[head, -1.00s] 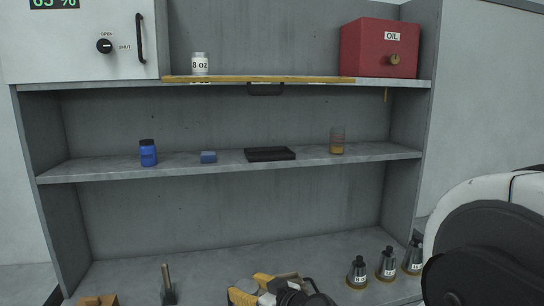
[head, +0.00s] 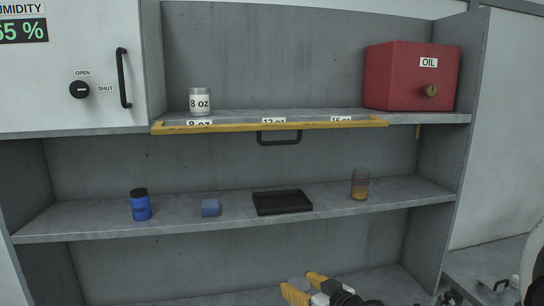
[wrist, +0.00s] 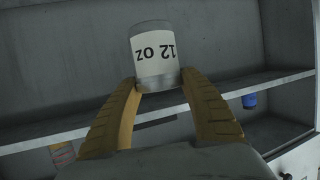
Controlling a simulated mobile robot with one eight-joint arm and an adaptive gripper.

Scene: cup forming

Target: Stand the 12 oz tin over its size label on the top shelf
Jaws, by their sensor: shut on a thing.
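My gripper (head: 304,286) is low at the front of the head view, below the middle shelf. Its yellow fingers are shut on the 12 oz tin (wrist: 154,68), a grey cylinder with a white label. In the wrist view the label reads upside down, and the shelves look inverted too. The 12 oz size label (head: 273,121) is on the top shelf's front, in the middle of the yellow-edged strip (head: 225,127). The space behind it is bare.
The 8 oz tin (head: 200,102) stands behind the left label. A red OIL box (head: 410,78) stands at the right of the top shelf. A black handle (head: 279,138) hangs below the strip. The middle shelf holds a blue jar (head: 140,206), blue block (head: 210,208), black tray (head: 283,202) and glass jar (head: 360,185).

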